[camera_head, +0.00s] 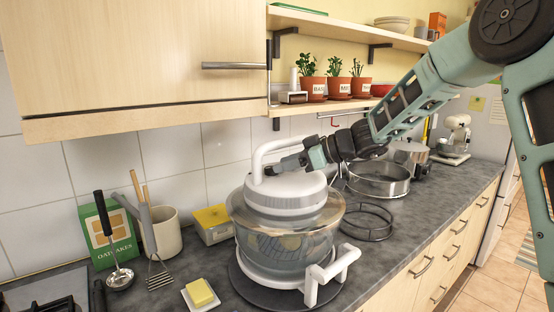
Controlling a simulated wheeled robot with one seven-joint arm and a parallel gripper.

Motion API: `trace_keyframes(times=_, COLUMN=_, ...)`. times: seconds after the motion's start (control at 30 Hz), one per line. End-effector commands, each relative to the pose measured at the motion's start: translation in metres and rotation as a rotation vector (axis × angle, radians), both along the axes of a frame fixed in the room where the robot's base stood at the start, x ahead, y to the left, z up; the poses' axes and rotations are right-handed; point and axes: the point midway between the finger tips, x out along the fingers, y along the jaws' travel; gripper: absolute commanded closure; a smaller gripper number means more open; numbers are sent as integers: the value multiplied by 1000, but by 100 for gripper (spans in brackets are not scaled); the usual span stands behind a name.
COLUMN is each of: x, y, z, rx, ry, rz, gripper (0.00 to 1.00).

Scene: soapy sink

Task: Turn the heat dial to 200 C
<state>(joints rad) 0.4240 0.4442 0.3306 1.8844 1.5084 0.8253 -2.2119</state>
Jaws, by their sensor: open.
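A halogen-style oven stands on the counter, with a white lid (287,203) on a clear glass bowl (326,222). A white handle (258,152) arches over the lid. My gripper (270,170) reaches in from the right, under the arch and just above the lid top. Its dark fingers are small here, and I cannot tell whether they touch anything. I cannot make out the heat dial or its markings; the gripper covers part of the lid top. Something brownish shows dimly through the bowl.
A white side handle (331,275) juts from the oven's front right. A butter dish (201,293), oatcakes box (107,233) and utensil crock (160,231) stand to the left. A wire stand (367,222) and metal ring (378,181) lie right. Potted herbs (313,88) sit on the shelf above.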

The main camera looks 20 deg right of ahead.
Motion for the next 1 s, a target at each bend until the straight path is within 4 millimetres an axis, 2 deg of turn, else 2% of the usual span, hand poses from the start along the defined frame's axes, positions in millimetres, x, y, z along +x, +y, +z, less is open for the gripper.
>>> trace_keyframes(times=0.2, x=15, y=19, z=-9, rx=1, ry=2, rz=0, gripper=57)
trace_keyframes(times=0.57, x=18, y=23, z=-12, rx=0, ry=0, rz=0, gripper=57)
trace_keyframes(times=0.6, x=18, y=23, z=-12, rx=0, ry=0, rz=0, gripper=60)
trace_keyframes(times=0.7, x=18, y=23, z=-12, rx=0, ry=0, rz=0, gripper=88)
trace_keyframes(times=1.0, x=18, y=23, z=-14, rx=-1, ry=0, rz=-9, gripper=89)
